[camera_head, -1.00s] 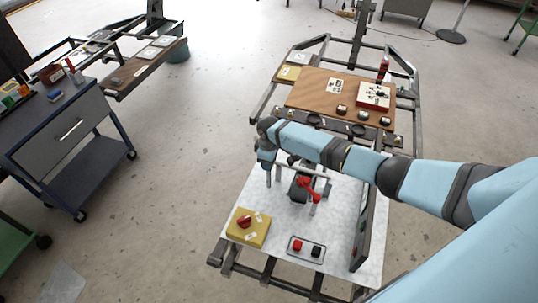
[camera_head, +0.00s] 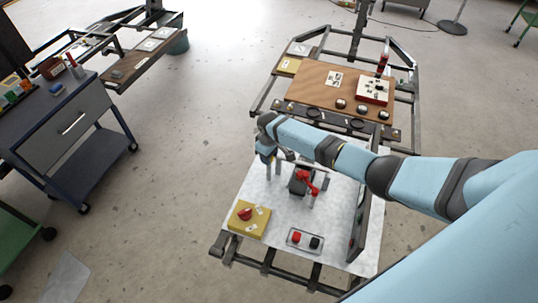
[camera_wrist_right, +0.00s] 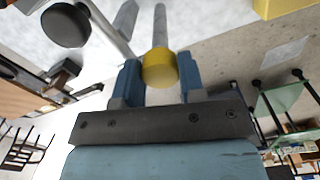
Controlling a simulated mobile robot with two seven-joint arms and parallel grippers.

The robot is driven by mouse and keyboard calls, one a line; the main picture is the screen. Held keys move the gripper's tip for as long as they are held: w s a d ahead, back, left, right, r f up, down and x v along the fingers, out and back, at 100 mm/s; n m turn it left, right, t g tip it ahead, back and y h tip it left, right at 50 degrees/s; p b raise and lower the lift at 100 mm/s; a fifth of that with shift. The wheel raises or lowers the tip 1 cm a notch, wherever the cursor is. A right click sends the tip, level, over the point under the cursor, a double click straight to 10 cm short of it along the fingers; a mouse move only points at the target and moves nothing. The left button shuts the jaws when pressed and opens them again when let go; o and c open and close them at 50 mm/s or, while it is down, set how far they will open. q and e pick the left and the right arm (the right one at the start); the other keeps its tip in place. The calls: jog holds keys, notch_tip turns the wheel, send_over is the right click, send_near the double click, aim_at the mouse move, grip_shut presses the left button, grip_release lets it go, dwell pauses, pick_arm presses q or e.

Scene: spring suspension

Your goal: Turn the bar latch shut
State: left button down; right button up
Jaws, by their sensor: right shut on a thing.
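My right gripper (camera_head: 269,162) is at the far left part of the white board, beside a dark block with a red lever (camera_head: 308,182). In the right wrist view, its blue fingers (camera_wrist_right: 157,80) are shut on a yellow-ended grip (camera_wrist_right: 159,67), with a grey rod running beyond it. I take this to be the bar latch's handle. In the head view my arm and hand hide most of the latch, so its angle cannot be read clearly. My left gripper is not in view.
The white board (camera_head: 290,222) carries a yellow box with a red knob (camera_head: 246,214), a plate with red and black buttons (camera_head: 305,240) and an upright dark panel at right. A brown board (camera_head: 310,92) stands behind. A drawer cart (camera_head: 70,122) is at left.

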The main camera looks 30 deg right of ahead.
jog(key=o, duration=0.9)
jog(key=shift+o, duration=0.2)
jog(key=shift+r, duration=0.15)
notch_tip(320, 180, up, 14)
jog(key=shift+f, duration=0.3)
jog(key=s+a+f+t+y, duration=0.3)
jog(key=s+a+f+t, duration=0.2)
jog(key=s+a+f, duration=0.75)
jog(key=s+r+m+t, duration=0.1)
jog(key=s+r+t, duration=0.1)
jog(key=s, duration=0.7)
jog(key=s+r+m+t, duration=0.1)
jog(key=s+r+t, duration=0.2)
jog(key=s, duration=0.7)
jog(key=shift+d+t, duration=0.4)
jog(key=shift+t, duration=0.1)
